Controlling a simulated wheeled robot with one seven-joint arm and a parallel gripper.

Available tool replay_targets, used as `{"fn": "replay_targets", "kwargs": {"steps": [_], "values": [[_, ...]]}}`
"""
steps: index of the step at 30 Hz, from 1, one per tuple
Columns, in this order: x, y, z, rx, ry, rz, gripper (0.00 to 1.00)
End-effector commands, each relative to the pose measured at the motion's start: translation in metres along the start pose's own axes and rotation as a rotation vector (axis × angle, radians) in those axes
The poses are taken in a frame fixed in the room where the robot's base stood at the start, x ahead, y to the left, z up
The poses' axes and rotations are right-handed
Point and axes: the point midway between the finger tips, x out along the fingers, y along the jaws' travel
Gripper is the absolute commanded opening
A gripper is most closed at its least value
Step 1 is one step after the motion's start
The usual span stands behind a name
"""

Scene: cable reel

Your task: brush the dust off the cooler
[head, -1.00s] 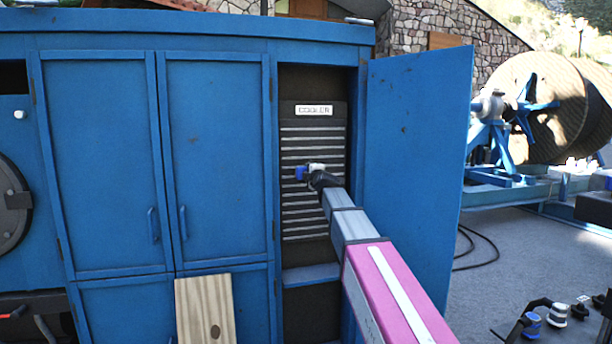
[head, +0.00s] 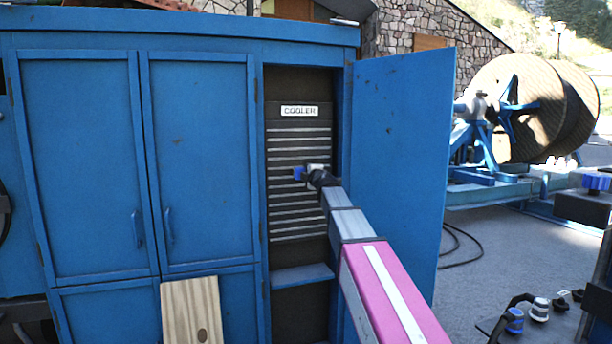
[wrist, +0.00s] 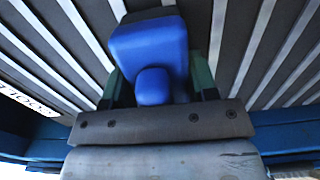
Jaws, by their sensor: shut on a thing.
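The cooler (head: 297,214) is a dark panel with pale horizontal slats and a white COOLER label (head: 299,111), set inside an open bay of the blue cabinet. My gripper (head: 307,174) is at the slats, near the middle of the panel's height. It is shut on a blue thing (wrist: 150,50), which fills the space between the dark green fingers in the wrist view. I cannot tell from its visible part whether it is a brush. The slats (wrist: 60,30) run on both sides of it. Whether it touches them is hidden, and dust cannot be made out.
The open blue door (head: 398,160) stands to the right of my arm. A blue ledge (head: 301,276) crosses the bay below the slats. A wooden board (head: 190,312) leans at the lower left. A cable reel (head: 515,105) stands outside at right.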

Motion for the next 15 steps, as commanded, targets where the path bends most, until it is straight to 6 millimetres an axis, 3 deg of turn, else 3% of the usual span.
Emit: {"fn": "replay_targets", "kwargs": {"steps": [15], "values": [[0.004,0.001,0.035,0.001,-0.002,0.001,0.31]]}}
